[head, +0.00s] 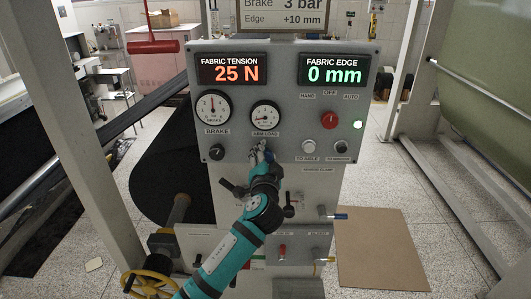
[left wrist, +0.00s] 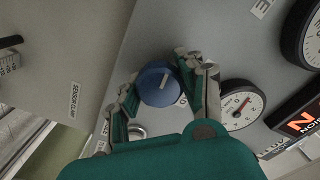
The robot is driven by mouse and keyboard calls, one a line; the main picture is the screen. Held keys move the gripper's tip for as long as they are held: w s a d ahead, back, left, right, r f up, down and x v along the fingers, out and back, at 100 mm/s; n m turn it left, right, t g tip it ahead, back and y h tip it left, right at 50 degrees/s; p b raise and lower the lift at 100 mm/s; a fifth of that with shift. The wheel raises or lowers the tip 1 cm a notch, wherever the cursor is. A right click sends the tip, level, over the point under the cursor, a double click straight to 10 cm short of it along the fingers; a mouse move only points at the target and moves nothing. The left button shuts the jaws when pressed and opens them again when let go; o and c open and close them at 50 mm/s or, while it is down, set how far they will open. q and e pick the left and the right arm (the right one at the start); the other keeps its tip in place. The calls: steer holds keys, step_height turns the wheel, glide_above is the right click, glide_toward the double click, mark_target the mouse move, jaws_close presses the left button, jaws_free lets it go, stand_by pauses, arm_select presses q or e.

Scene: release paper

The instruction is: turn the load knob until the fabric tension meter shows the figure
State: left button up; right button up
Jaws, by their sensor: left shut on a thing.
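The fabric tension meter (head: 232,70) on the grey panel reads 25 N in orange. My left gripper (head: 261,150) is at the panel just below the load gauge (head: 264,117), whose label seems to read arm load. In the left wrist view the load knob (left wrist: 157,84) is round and blue with a pale pointer mark. It sits between the fingers of the left gripper (left wrist: 168,90), which is shut on it. In the head view the gripper hides the knob. The load gauge also shows in the left wrist view (left wrist: 241,105). My right gripper is not in view.
The fabric edge display (head: 334,69) reads 0 mm. A brake gauge (head: 212,108) and black brake knob (head: 217,152) are at left. A sign (head: 284,16) stands above.

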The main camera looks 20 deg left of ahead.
arm_select(q)
steer(key=m+p, duration=0.1)
steer(key=m, duration=0.4)
steer(key=shift+p, duration=0.35)
stand_by(0.3)
steer(key=o, duration=1.2)
steer(key=shift+d, duration=0.1)
steer(key=shift+s, duration=0.1)
steer(key=v, duration=1.2)
steer(key=shift+f, duration=0.1)
